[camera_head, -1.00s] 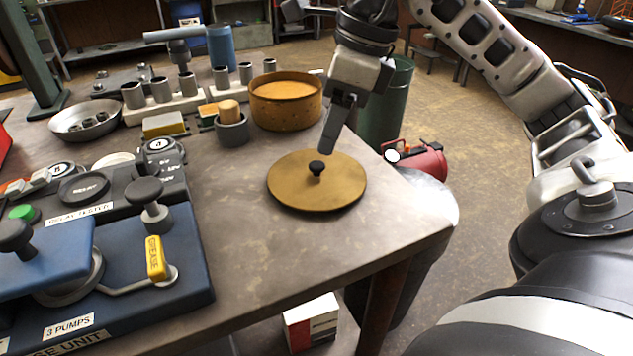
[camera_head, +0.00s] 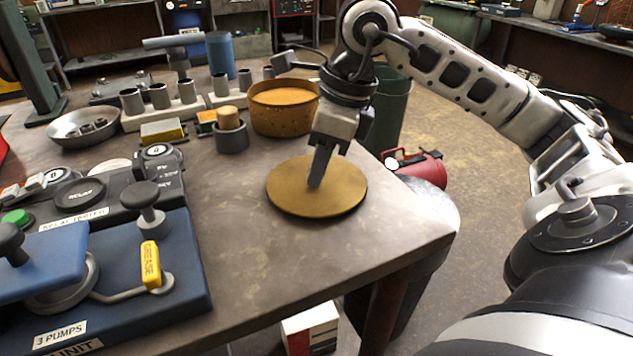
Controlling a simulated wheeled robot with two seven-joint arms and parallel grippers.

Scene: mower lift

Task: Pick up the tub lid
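The tub lid (camera_head: 343,197) is a flat, round, brownish-yellow disc lying on the workbench near its right edge. Its small dark knob, seen a moment ago at the middle, is now hidden behind my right gripper's fingers. My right gripper (camera_head: 316,183) points down over the lid's middle, its fingertips at the knob's place. The fingers are seen edge-on, so I cannot tell whether they are open or closed around the knob. The open tub (camera_head: 280,120), brown with orange-yellow contents, stands behind the lid. My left gripper is not in view.
A small grey cup (camera_head: 232,138) stands left of the tub. A blue pump unit (camera_head: 180,270) with a yellow grease handle (camera_head: 150,264) fills the bench's left front. A green bin (camera_head: 391,105) and a red tank (camera_head: 418,167) stand beyond the right edge. Bench in front of the lid is clear.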

